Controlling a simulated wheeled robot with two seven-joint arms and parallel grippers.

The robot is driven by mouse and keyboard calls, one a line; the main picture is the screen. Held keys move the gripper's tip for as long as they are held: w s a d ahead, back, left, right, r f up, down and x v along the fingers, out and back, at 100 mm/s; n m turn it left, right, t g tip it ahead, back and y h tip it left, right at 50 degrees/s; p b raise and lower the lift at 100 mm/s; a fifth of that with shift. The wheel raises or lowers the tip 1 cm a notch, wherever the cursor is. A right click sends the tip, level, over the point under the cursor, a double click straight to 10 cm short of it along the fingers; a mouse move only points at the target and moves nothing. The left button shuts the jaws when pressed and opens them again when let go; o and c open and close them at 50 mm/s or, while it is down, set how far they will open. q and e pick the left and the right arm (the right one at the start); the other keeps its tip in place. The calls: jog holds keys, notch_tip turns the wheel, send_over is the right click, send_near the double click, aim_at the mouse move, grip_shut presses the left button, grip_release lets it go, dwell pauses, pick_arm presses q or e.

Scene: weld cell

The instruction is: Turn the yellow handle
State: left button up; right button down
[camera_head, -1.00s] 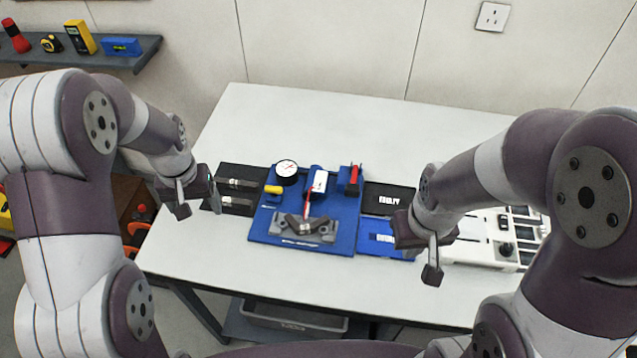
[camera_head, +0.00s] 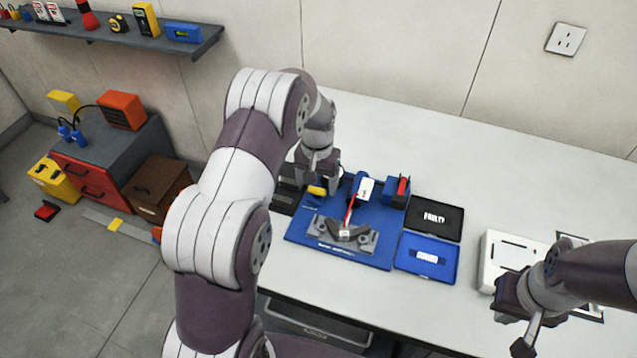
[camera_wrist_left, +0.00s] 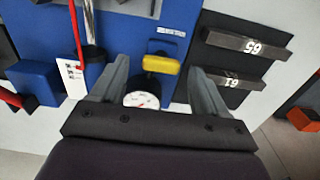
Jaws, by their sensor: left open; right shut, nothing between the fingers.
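The yellow handle (camera_head: 317,190) is a short bar at the left back of the blue board (camera_head: 375,258). In the left wrist view the yellow handle (camera_wrist_left: 161,65) lies crosswise between the fingertips of my open left gripper (camera_wrist_left: 160,72). I see no finger touching it, and the depth gap is hard to judge. A round white dial gauge (camera_wrist_left: 142,99) sits beside the handle; my left gripper (camera_head: 322,176) hides it in the head view. My right gripper (camera_head: 526,336) is shut and empty, at the right front of the table.
A grey clamp fixture (camera_head: 342,234), a red rod with a white tag (camera_head: 363,188) and a red-handled blue block (camera_head: 396,192) stand on the board. Black (camera_head: 448,226) and blue (camera_head: 440,268) trays lie right of it. A white device (camera_head: 500,262) sits further right. The table's back is clear.

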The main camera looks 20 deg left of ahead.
pick_arm(q)
jog(key=shift+a+f, duration=0.1)
jog(key=shift+f, duration=0.6)
jog(key=c, duration=1.1)
jog(key=shift+o, duration=0.2)
